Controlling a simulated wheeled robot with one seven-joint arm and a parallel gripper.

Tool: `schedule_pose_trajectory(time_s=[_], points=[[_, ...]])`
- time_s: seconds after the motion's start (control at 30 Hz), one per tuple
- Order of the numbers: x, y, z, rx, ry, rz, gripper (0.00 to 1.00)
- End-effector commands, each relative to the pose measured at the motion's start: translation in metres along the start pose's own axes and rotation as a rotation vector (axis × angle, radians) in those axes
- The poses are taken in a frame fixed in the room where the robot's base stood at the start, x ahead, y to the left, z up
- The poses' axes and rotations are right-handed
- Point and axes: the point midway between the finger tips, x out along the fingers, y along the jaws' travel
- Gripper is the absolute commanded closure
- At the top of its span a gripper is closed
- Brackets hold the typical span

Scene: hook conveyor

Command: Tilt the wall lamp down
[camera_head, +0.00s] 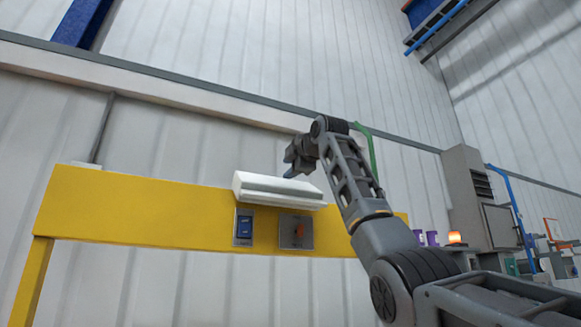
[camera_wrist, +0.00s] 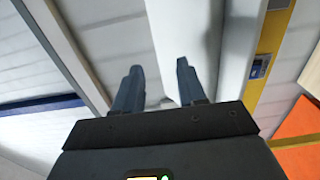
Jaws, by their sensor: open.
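The wall lamp (camera_head: 278,190) is a long white housing on the top of a yellow panel (camera_head: 140,207). In the wrist view the lamp (camera_wrist: 205,25) is a broad white shape, with its left edge running between my two fingers. My gripper (camera_head: 291,174) is just above and behind the lamp's upper edge in the head view. In the wrist view my gripper (camera_wrist: 158,70) is open, with two blue-grey fingers apart. The right finger overlaps the lamp in the picture; I cannot tell whether it touches. My arm hides the panel's right part.
A blue switch (camera_head: 244,228) and a grey plate with an orange knob (camera_head: 299,231) sit on the panel below the lamp. A grey machine (camera_head: 468,195) stands at the right. A grey rail crosses the wall above. The wall space left of the lamp is clear.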

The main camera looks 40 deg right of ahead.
Motion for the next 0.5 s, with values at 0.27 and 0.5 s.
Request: schedule_pose_trajectory(time_s=[0.27, 0.5], points=[[-0.021, -0.003, 0.0, -0.001, 0.0, 0.003, 0.6], [-0.06, -0.002, 0.0, -0.001, -0.001, 0.004, 0.6]])
